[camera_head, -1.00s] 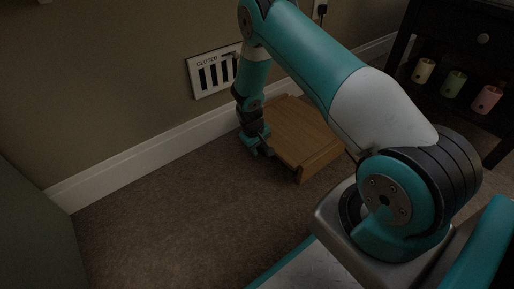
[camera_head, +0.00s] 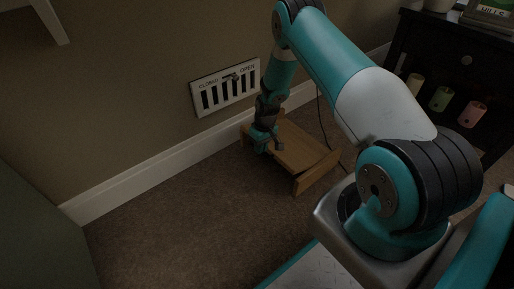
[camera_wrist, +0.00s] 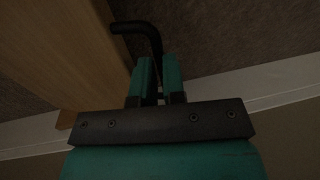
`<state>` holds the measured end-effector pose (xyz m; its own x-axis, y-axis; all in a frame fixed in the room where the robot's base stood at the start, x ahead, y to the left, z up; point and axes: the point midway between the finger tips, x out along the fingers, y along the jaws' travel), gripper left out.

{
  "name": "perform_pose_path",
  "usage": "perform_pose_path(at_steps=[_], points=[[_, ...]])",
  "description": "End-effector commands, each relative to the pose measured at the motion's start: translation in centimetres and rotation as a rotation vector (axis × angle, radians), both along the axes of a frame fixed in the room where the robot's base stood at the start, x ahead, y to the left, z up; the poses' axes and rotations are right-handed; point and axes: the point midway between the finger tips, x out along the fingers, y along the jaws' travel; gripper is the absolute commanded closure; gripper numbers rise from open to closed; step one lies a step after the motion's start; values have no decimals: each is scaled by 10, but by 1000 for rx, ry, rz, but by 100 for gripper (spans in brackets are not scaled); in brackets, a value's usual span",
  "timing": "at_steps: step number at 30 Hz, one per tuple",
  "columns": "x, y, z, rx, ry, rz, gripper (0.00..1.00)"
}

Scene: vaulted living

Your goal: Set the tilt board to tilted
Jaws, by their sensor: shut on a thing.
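The tilt board (camera_head: 300,151) is a low brown wooden board on a wooden frame, on the carpet by the wall. A dark gap shows between the board and the frame's near crosspiece (camera_head: 318,174). My gripper (camera_head: 268,145) is at the board's left side, low over the carpet. In the wrist view, my gripper (camera_wrist: 158,65) is shut on a black bent handle (camera_wrist: 142,28), which runs down between the fingers. The board's wood (camera_wrist: 50,45) fills the upper left there. The handle's join to the board is not clear, and I cannot tell the board's exact angle.
A wall vent (camera_head: 225,87) marked CLOSED and OPEN is above the white baseboard (camera_head: 140,181). A dark shelf unit (camera_head: 420,50) with several coloured cylinders stands at the right. A thin cable hangs behind the board. Carpet (camera_head: 190,215) at the left front is clear.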

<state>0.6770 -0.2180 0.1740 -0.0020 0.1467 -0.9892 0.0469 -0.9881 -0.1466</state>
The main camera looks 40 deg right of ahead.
Motion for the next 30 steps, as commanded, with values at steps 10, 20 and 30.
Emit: perform_pose_path(at_steps=[10, 20, 30], points=[[0, -10, 10, -8, 0, -3, 100], [1, -8, 10, -8, 0, -2, 64], [1, -8, 24, -6, 0, 1, 64]])
